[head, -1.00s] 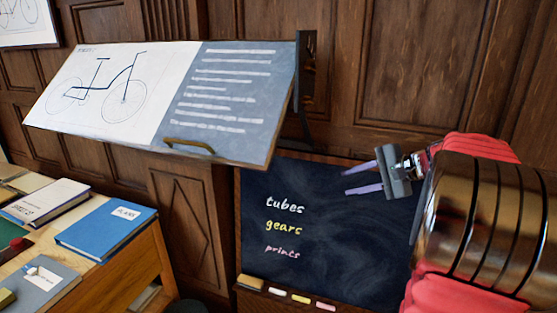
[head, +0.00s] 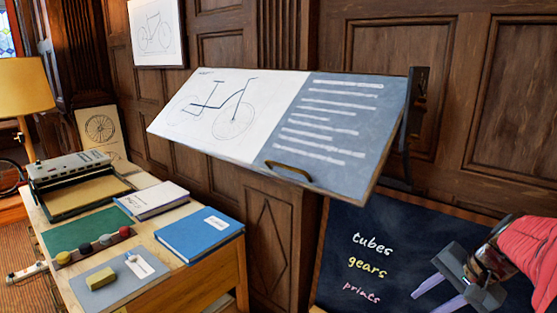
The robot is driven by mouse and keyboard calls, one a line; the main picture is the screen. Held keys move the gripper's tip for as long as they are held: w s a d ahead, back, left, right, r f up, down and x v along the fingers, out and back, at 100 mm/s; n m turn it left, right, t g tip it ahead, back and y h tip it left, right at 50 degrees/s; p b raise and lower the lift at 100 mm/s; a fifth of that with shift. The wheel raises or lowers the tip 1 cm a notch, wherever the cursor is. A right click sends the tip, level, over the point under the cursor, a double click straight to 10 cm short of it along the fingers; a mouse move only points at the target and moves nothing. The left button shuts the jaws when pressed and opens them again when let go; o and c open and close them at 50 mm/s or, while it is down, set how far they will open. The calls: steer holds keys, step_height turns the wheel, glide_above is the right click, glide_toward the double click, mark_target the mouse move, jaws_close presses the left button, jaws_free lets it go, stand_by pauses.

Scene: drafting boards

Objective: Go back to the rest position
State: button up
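My gripper (head: 437,297) is at the lower right of the head view, in front of the blackboard (head: 400,232). Its two pale purple fingers point left and down and stand apart, with nothing between them. The red-covered part of my arm behind it runs off the right edge. The tilted drafting board (head: 338,125), with a bicycle drawing and a grey text panel, is above and left of the gripper, clear of it.
A wooden desk (head: 228,278) at the left holds a blue book (head: 195,236), a white book (head: 155,199), a grey machine (head: 70,170) and several small items. A lamp (head: 24,88) stands at the far left. The board has a brass handle (head: 289,170).

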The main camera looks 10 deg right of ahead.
steer(key=s+a+r+n, duration=0.1)
steer(key=s+a+n, duration=0.2)
steer(key=a, duration=0.5)
steer(key=s+a+n+h, duration=0.1)
steer(key=s+a+n, duration=0.2)
steer(key=a+n, duration=0.2)
steer(key=s+a+r+n+h, duration=0.1)
steer(key=s+a+n, duration=0.3)
steer(key=a, duration=0.7)
steer(key=shift+a+r+t, duration=0.35)
steer(key=shift+t, duration=0.05)
